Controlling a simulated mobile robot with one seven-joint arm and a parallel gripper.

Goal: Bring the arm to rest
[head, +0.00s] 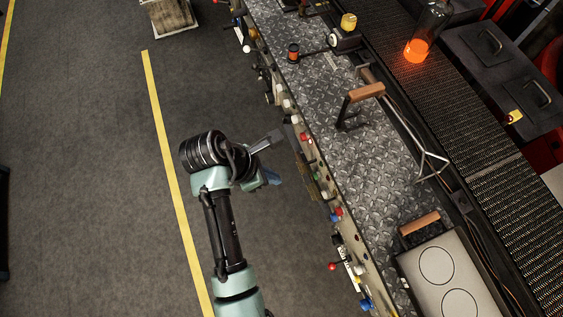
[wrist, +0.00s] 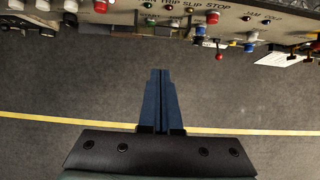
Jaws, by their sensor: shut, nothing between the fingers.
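My arm reaches over the floor, left of the control panel's edge in the head view. My gripper (head: 274,179) shows there as a small dark blue piece, partly hidden by the wrist. In the wrist view the gripper's two dark blue fingers (wrist: 161,72) lie side by side, shut and empty. The fingers point toward the control panel (wrist: 130,18) at the top of that view and appear apart from it.
The panel edge carries several buttons and levers, including a red knob (head: 332,266). A treadplate counter (head: 375,170) with wooden-handled levers (head: 366,92) runs beside it. A glowing orange vessel (head: 416,50) stands behind. Floor (head: 90,180) on the left is clear, with a yellow line (head: 165,150).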

